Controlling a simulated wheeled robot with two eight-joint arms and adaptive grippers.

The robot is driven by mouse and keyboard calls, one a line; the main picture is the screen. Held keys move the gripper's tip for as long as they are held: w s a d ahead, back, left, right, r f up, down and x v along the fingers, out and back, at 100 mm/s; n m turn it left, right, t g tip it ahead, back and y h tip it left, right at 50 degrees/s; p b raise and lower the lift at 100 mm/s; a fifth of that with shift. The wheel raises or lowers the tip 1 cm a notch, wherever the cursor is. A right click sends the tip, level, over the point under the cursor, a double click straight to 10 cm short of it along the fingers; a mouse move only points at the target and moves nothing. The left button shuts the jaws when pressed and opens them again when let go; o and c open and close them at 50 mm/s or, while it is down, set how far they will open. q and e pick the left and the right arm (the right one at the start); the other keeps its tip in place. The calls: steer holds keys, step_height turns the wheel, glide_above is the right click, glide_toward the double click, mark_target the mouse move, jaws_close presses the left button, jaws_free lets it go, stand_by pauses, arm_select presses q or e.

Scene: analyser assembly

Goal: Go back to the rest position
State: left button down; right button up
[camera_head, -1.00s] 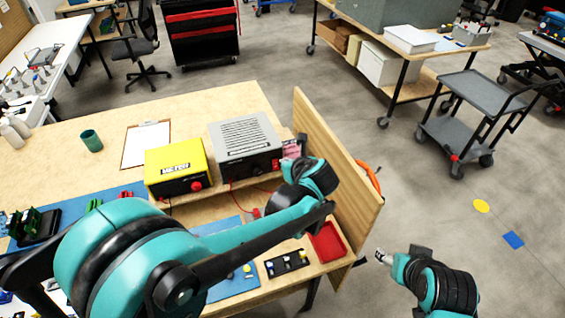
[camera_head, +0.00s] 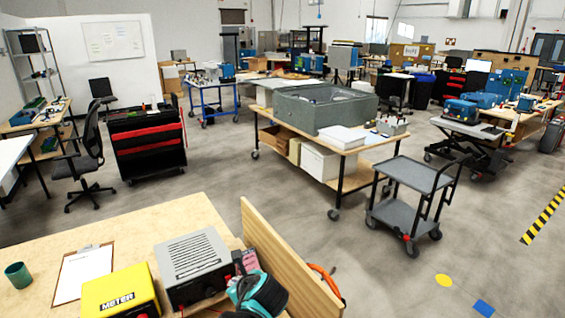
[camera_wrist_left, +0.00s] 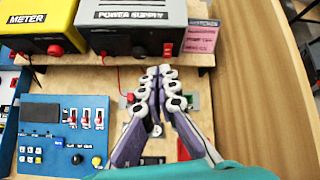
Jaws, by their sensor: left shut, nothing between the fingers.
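My left gripper (camera_wrist_left: 158,92) shows in the left wrist view with its fingers together and nothing between them. It is over the wooden workbench, in front of the grey power supply (camera_wrist_left: 135,22) and to the right of a blue control panel (camera_wrist_left: 62,130). In the head view only a teal and black part of my left arm (camera_head: 262,294) shows at the bottom edge, beside the grey power supply (camera_head: 193,262); the fingers are not visible there. My right gripper is in neither view.
The yellow meter (camera_head: 120,292), a clipboard (camera_head: 83,272) and a green cup (camera_head: 18,274) are on the bench. A wooden side panel (camera_head: 283,262) stands at its right edge.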

arm_select(q)
steer(key=s+a+f+n+h, duration=0.1)
steer(key=s+n+h, duration=0.1)
steer(key=s+n, duration=0.7)
steer(key=s+a+f+n+g+h, duration=0.1)
steer(key=s+a+n+h, duration=0.1)
steer(key=s+n, duration=0.8)
steer(key=n+h, duration=0.1)
steer(key=n, duration=0.6)
steer(key=shift+s+a+f+b, duration=0.15)
steer(key=shift+f+b, duration=0.1)
steer(key=shift+b, duration=0.05)
